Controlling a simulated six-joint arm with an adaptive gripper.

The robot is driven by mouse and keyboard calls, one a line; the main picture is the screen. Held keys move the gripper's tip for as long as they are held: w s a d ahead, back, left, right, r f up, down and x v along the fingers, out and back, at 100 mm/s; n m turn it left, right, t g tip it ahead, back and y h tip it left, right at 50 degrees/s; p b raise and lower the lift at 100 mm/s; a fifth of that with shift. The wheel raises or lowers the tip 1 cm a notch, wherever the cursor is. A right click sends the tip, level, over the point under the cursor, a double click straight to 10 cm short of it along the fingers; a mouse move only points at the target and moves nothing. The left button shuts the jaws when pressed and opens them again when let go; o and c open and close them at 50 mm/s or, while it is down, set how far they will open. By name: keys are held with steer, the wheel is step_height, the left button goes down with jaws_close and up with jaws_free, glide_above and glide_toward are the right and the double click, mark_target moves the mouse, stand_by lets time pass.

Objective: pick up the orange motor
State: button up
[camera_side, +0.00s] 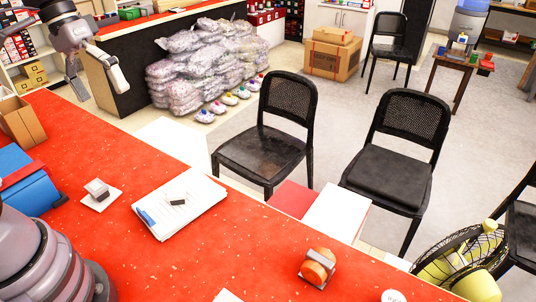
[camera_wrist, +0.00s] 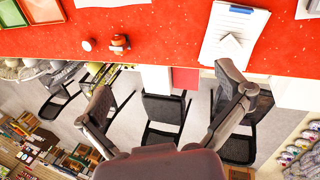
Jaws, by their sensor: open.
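The orange motor (camera_side: 318,267) sits on the red table near its edge, at the lower right of the side view. It is a rounded orange body with a grey part across it. In the wrist view the motor (camera_wrist: 120,43) shows small, left of centre, near the table edge. My gripper (camera_side: 101,92) is at the upper left of the side view, high and far from the motor. In the wrist view my gripper (camera_wrist: 166,88) has its two grey fingers spread wide, with nothing between them.
On the red table (camera_side: 240,245) lie a white notepad (camera_side: 172,222) with a small block, a white-and-grey item (camera_side: 97,188) and a blue box (camera_side: 22,182). A round white item (camera_wrist: 87,45) lies near the motor. Black chairs (camera_side: 268,145) stand beyond the table edge.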

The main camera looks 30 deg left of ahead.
steer(key=w+d+f+n+g+h, duration=0.6)
steer(key=w+d+f+h, duration=0.2)
steer(key=w+d+f, duration=0.5)
steer(key=w+d+f+n+t+h, duration=0.1)
steer(key=w+f+n+h, duration=0.1)
steer(key=f, duration=0.4)
steer(key=w+d+f+n+h, duration=0.1)
steer(key=d+f+n+h, duration=0.15)
steer(key=f, duration=0.35)
steer(key=n+t+h, duration=0.2)
steer(key=n+t, duration=0.1)
steer(key=n, duration=0.2)
glide_toward(309, 252)
steer(key=shift+w+a, duration=0.15)
steer(key=shift+a, duration=0.45)
steer(key=shift+d+f, duration=0.15)
steer(key=shift+d, duration=0.1)
steer(key=d, duration=0.8)
steer(key=s+d, duration=0.1)
steer(key=d, duration=0.4)
steer(key=shift+d+f, duration=0.1)
steer(key=shift+f, duration=0.1)
steer(key=c, duration=1.1)
steer(key=shift+r, duration=0.1)
steer(key=shift+c, duration=0.7)
